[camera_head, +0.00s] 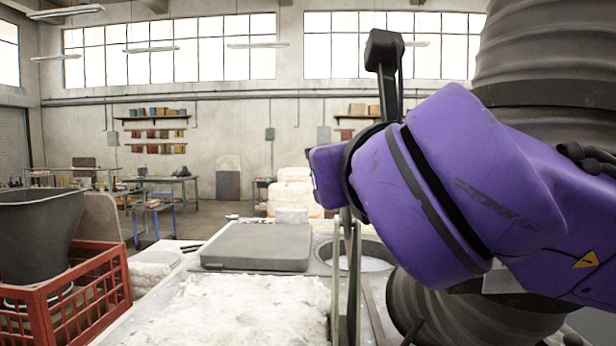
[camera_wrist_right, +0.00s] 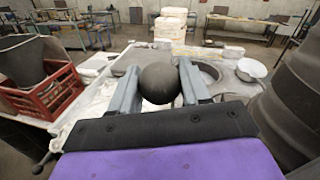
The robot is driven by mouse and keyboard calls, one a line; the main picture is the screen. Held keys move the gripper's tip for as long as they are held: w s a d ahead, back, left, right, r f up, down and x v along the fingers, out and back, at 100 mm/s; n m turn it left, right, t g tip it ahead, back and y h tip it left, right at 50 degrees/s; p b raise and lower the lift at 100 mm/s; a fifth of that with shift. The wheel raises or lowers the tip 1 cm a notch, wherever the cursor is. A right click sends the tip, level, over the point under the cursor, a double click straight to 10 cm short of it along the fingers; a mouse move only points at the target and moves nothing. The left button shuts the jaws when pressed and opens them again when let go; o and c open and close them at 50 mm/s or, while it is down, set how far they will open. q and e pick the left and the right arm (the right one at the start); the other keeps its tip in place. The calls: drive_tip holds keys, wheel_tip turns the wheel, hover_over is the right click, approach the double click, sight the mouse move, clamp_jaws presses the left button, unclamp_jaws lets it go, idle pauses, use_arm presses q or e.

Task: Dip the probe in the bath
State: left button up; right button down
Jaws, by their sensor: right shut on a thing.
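My right gripper (camera_wrist_right: 158,68) is shut on a dark rounded thing (camera_wrist_right: 160,83), seen between its two grey fingers in the right wrist view. It may be an end of the probe; its full shape and lower part are hidden. In the head view my purple right wrist hides most of this area, and narrow grey bars (camera_head: 345,280) hang below it. The round opening that looks like the bath (camera_head: 376,263) is partly behind them. In the right wrist view the bath (camera_wrist_right: 212,70) lies just beyond the right finger. My left gripper is in neither view.
A red crate (camera_head: 122,280) with a dark bucket (camera_head: 38,235) stands at the left. A grey slab (camera_head: 258,246) lies behind a whitish rough surface (camera_head: 245,308). A large dark ribbed column (camera_head: 540,60) stands at the right. A small pale round dish (camera_wrist_right: 251,68) sits right of the bath.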

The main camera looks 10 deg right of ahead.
drive_tip(key=shift+d+r, duration=0.1)
drive_tip(key=shift+r, duration=0.15)
drive_tip(key=c, duration=0.8)
unclamp_jaws()
drive_tip(key=shift+o, duration=1.2)
drive_tip(key=shift+w+f, duration=0.1)
drive_tip(key=shift+f, duration=0.05)
drive_tip(key=shift+s+f+b, duration=0.1)
drive_tip(key=shift+s+b, duration=0.3)
drive_tip(key=shift+s, duration=0.1)
drive_tip(key=s+b, duration=0.4)
drive_tip(key=s, duration=0.5)
drive_tip(key=shift+s, duration=0.3)
